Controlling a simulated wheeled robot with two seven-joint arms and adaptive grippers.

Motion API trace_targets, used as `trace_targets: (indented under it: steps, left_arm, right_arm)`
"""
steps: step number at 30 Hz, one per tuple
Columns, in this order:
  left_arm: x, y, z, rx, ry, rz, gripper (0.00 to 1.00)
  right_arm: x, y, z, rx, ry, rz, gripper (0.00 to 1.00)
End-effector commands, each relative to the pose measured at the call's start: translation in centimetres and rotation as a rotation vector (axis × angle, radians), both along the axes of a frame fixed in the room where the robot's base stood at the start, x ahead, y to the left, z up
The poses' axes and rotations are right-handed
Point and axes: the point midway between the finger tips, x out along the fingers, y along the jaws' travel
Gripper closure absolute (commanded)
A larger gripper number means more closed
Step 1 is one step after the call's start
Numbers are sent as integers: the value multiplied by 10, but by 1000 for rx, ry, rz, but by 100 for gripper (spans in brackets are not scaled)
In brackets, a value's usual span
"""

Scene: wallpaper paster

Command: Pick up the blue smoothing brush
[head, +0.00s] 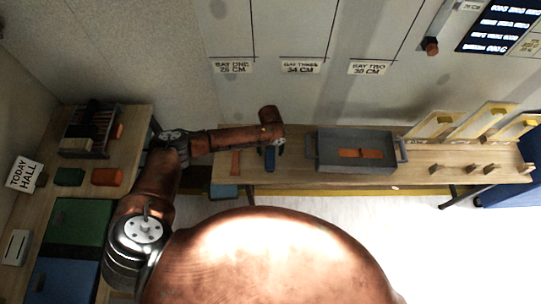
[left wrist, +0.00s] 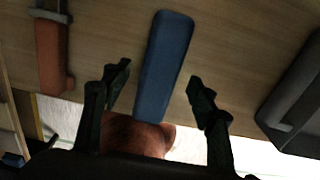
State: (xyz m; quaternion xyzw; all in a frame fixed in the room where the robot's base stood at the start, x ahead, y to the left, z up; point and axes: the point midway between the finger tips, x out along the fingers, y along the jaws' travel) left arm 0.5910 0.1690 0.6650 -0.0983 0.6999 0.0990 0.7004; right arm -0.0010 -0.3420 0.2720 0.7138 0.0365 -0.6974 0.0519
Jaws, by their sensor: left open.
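The blue smoothing brush (left wrist: 163,65) lies on the wooden table, a long flat blue shape in the left wrist view. In the head view a small part of the brush (head: 270,158) shows just below the end of my left arm. My left gripper (left wrist: 158,82) is open, with one finger on each side of the brush. The fingers look apart from it, and nothing is held. In the head view the fingers of my left gripper are mostly hidden under the wrist. My right gripper is not in view.
An orange-brown tool (left wrist: 52,55) lies left of the brush. A grey tray (head: 325,163) with an orange item (head: 360,153) stands close on the right. Wooden pegs and yellow-edged boards (head: 480,122) are farther right. A side table (head: 75,205) with several objects stands at left.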

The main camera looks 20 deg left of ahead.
Motion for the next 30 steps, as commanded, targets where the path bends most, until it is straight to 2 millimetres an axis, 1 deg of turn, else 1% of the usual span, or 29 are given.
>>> trace_targets:
  steps: [1, 4, 6, 12, 15, 27, 30]
  left_arm:
    - [-1, 0, -12, 0, 3, 1, 46]
    - [-1, 0, -25, -1, 3, 0, 46]
    - [0, 0, -32, -2, 3, 0, 46]
    - [0, 1, -35, 0, 1, 0, 46]
    - [0, 1, -35, -1, 1, 0, 46]
    - [0, 1, -35, -1, 1, 0, 74]
    - [0, 1, -34, -1, 1, 0, 81]
  right_arm:
    - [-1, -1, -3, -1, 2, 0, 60]
    - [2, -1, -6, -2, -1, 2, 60]
    - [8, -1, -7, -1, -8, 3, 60]
    - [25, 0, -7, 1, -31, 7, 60]
    - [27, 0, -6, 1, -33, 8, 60]
    - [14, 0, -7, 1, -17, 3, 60]
    - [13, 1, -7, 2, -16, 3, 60]
